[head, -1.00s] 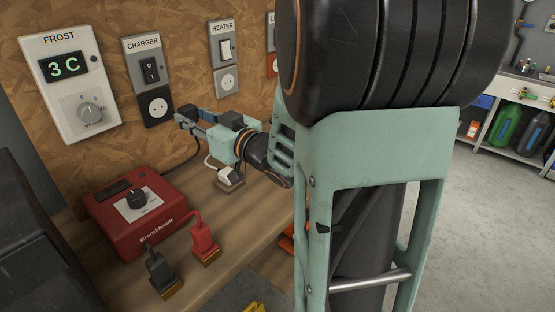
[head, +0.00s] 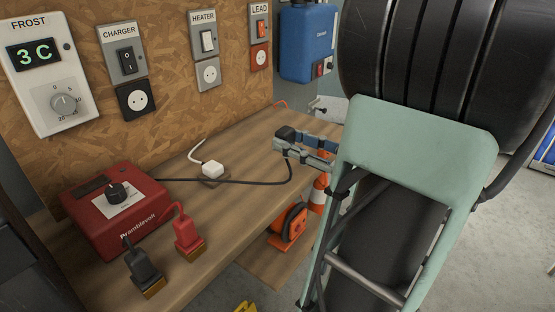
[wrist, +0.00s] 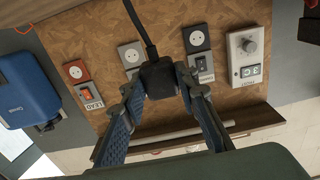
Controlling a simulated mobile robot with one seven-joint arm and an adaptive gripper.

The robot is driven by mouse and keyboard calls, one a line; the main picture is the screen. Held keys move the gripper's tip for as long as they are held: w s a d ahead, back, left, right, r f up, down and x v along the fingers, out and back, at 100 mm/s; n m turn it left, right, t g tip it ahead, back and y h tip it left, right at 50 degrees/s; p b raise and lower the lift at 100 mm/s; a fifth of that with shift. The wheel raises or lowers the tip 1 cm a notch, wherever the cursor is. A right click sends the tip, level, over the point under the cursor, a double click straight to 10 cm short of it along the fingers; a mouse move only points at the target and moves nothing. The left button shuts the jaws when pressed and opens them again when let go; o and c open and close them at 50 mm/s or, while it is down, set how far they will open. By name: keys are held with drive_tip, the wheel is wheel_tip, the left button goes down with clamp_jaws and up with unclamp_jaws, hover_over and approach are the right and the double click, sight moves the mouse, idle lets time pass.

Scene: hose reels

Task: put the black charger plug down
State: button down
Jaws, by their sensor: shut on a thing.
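My gripper (head: 284,142) is shut on the black charger plug (head: 286,132), above the wooden bench top near its right part. The plug's black cable runs from the red charger box (head: 118,212) across the bench and up to the plug. In the wrist view the plug (wrist: 160,80) sits between the two blue finger pads, its cable leading away toward the wall. The black CHARGER socket (head: 136,99) on the board is empty.
A white plug (head: 212,169) rests on a dark pad on the bench (head: 240,150). Red (head: 188,235) and black (head: 145,268) clamps are at the bench's front left. An orange reel (head: 290,224) sits below. The right bench top looks clear.

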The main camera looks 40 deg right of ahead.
drive_tip(key=w+d+f+b, duration=0.3)
drive_tip(key=w+d+f, duration=0.2)
drive_tip(key=w, duration=0.3)
drive_tip(key=b, duration=0.1)
hover_over(285, 167)
drive_tip(key=f, duration=0.4)
drive_tip(key=shift+s+a+f, duration=0.1)
drive_tip(key=shift+s+a, duration=0.15)
drive_tip(key=shift+s, duration=0.05)
drive_tip(key=f, duration=0.1)
drive_tip(key=f+b, duration=0.1)
drive_tip(key=f, duration=0.1)
drive_tip(key=shift+w+d+f, duration=0.2)
drive_tip(key=shift+w, duration=0.1)
drive_tip(key=shift+f, duration=0.15)
drive_tip(key=shift+f+b, duration=0.45)
drive_tip(key=shift+f, duration=0.2)
drive_tip(key=c, duration=1.5)
unclamp_jaws()
drive_tip(key=shift+r, duration=0.1)
